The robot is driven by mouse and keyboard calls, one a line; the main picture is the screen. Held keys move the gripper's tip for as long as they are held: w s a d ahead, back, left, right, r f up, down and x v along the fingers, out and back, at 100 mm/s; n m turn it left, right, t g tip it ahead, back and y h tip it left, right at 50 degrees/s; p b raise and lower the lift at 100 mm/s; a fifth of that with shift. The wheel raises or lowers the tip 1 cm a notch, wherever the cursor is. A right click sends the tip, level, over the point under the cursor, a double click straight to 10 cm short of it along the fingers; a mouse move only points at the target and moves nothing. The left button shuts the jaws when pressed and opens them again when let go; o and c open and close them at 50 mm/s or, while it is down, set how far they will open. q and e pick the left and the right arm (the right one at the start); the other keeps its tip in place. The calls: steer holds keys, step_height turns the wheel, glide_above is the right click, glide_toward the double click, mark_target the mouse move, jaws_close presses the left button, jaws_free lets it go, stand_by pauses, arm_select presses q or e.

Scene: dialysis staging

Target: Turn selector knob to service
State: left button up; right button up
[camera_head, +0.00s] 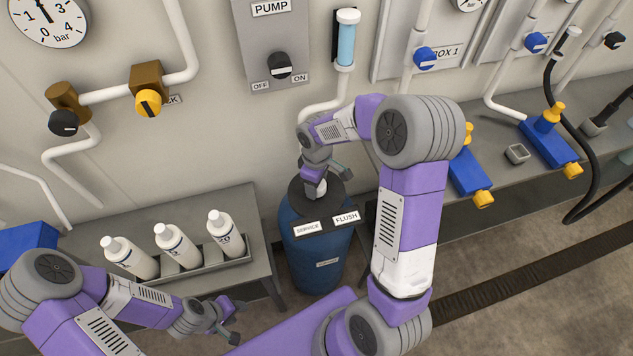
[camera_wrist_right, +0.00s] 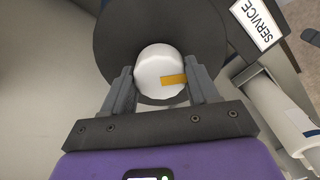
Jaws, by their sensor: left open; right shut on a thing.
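The selector knob (camera_wrist_right: 158,62) is a white round cap with an orange mark at its lower right, whose outer end points right in the right wrist view. It sits on the dark top (camera_head: 301,212) of a blue tank (camera_head: 318,262). The SERVICE label (camera_head: 307,228) and FLUSH label (camera_head: 345,217) are side by side on the tank's front rim. In the wrist view, SERVICE (camera_wrist_right: 258,22) lies to the knob's upper right; FLUSH is not seen. My right gripper (camera_wrist_right: 158,80) is shut on the knob, one finger each side. My left gripper (camera_head: 228,320) is open and empty, low in front of the bottle table.
White bottles (camera_head: 176,245) stand in a tray on the table (camera_head: 245,205) left of the tank. A pump panel (camera_head: 272,45) and pipes are on the wall behind. A bench (camera_head: 440,205) with blue and yellow fittings is at right.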

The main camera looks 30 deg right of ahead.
steer(key=shift+m, duration=0.5)
steer(key=o, duration=1.1)
steer(key=shift+c, duration=0.2)
step_height(320, 180, up, 8)
steer(key=shift+f+p, duration=0.2)
steer(key=shift+p, duration=0.8)
